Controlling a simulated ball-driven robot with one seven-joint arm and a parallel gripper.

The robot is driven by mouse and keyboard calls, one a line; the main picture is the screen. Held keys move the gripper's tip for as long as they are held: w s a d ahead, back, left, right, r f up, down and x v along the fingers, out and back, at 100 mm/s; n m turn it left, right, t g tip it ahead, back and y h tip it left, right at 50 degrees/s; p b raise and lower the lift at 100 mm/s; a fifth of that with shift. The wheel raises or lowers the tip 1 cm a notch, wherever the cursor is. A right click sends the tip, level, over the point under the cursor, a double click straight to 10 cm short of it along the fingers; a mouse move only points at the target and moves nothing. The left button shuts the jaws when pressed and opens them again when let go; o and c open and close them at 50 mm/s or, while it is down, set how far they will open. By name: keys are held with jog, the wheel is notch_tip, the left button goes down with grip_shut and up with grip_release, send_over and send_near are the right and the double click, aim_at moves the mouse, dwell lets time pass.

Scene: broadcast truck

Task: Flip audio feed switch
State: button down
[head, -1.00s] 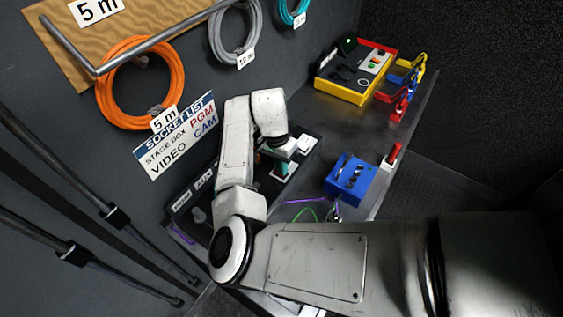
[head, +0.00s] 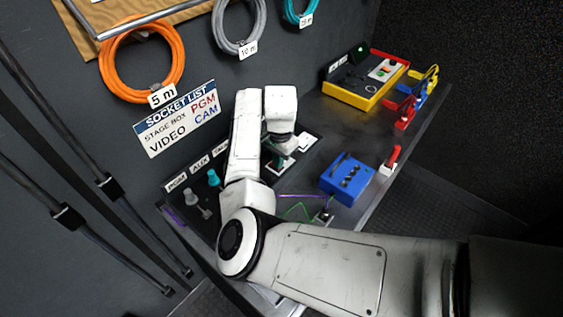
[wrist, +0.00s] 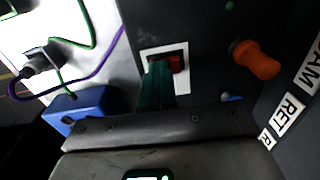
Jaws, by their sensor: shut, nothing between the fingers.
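A red rocker switch (wrist: 178,63) in a white square plate (wrist: 149,56) is in the wrist view, on the dark desk panel. It looks like the audio feed switch, but no label for it is readable. My gripper (wrist: 158,72) has its dark green fingers shut and empty, with the tips over the left part of the switch. I cannot tell whether they touch it. In the head view my gripper (head: 281,160) points down at the desk next to the label row, and its wrist hides most of the switch.
An orange knob (wrist: 255,60) stands beside the switch plate. A blue box (head: 347,178) with cables sits right of my gripper. Grey and teal plugs (head: 213,178) stand at the desk's left. A yellow-edged box (head: 363,80) is farther back. The desk between is mostly clear.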

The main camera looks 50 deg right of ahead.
jog(key=shift+w+a+f+b, duration=0.15)
jog(key=shift+w+f+b, duration=0.2)
jog(key=shift+w+f, duration=0.15)
jog(key=shift+r, duration=0.1)
jog(key=shift+r+p, duration=0.6)
jog(key=shift+p, duration=0.05)
notch_tip(320, 180, up, 14)
jog(key=p, duration=0.1)
jog(key=shift+s+f, duration=0.15)
jog(key=shift+s, duration=0.3)
jog(key=shift+d, duration=0.2)
